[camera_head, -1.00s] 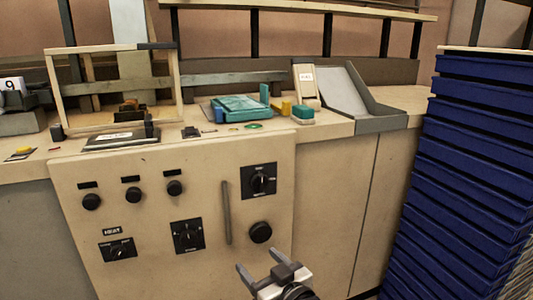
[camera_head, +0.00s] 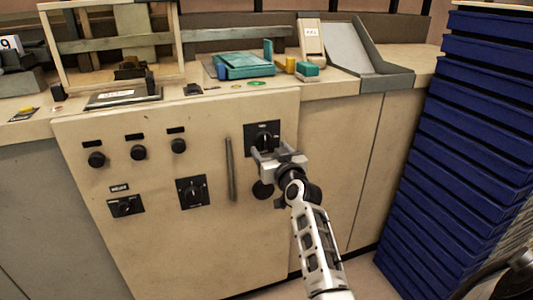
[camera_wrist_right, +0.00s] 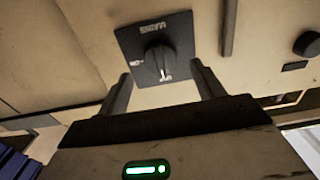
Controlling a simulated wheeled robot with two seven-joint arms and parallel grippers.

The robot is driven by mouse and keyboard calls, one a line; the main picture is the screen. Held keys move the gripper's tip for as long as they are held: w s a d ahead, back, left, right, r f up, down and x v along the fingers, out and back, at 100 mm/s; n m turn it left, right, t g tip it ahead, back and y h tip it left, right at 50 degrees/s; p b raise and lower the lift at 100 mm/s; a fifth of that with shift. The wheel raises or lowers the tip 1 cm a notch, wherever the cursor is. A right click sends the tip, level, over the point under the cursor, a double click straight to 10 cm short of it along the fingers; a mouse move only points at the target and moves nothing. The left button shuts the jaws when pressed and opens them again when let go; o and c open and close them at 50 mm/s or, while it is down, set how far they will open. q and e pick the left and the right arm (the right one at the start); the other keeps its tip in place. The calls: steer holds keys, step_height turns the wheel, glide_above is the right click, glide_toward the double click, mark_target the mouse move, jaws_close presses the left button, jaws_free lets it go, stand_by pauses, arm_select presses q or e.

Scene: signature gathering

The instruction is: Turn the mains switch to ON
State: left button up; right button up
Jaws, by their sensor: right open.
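The mains switch is a black square plate with a black rotary knob. In the head view the plate (camera_head: 262,134) is on the upper right of the beige cabinet front, partly hidden by my right gripper (camera_head: 269,152). The right wrist view shows the knob (camera_wrist_right: 157,60) with upside-down MAINS lettering above it. The knob's white mark points down in that picture, to small lettering I cannot read surely. My right gripper (camera_wrist_right: 163,82) is open, one finger to each side of the knob in the picture; I cannot tell any contact. My left gripper is not in view.
Another rotary switch (camera_head: 192,192), a vertical bar handle (camera_head: 230,168) and a round black knob (camera_head: 262,190) are close by on the cabinet front. Blue stacked trays (camera_head: 455,140) stand at the right. A teal block (camera_head: 246,66) and other items lie on the counter.

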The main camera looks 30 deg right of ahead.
mark_target(265, 143)
steer(key=b+x, duration=0.1)
steer(key=x, duration=0.1)
steer(key=shift+w+f, duration=0.15)
steer(key=shift+w, duration=0.15)
steer(key=shift+w+d, duration=0.2)
steer(key=shift+w, duration=0.35)
steer(key=c, duration=1)
